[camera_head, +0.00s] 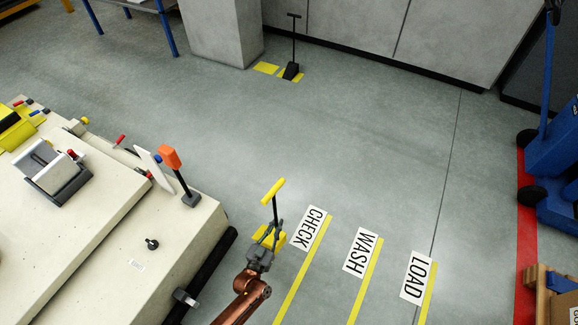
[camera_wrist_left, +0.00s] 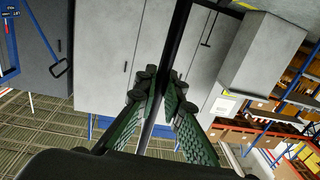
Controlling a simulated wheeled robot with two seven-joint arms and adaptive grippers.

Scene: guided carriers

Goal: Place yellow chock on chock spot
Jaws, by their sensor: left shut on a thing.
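The yellow chock (camera_head: 273,191) has a yellow crossbar on a dark upright post and a yellow wedge at its foot. My left gripper (camera_head: 277,226) is shut on the post, between crossbar and wedge. In the left wrist view the green-padded fingers (camera_wrist_left: 165,108) close on the dark post (camera_wrist_left: 160,75). I cannot tell if the wedge touches the floor. Two yellow floor patches lie by the grey pillar. The left patch (camera_head: 266,68) is bare; a black chock (camera_head: 291,71) with a T-handle stands on the right one. My right gripper is not in view.
A pale carrier (camera_head: 150,240) with tools on top stands at the left, close beside my left arm. Floor signs CHECK (camera_head: 310,227), WASH (camera_head: 361,251) and LOAD (camera_head: 417,277) lie at the right. Blue equipment (camera_head: 555,160) stands far right. The middle floor is clear.

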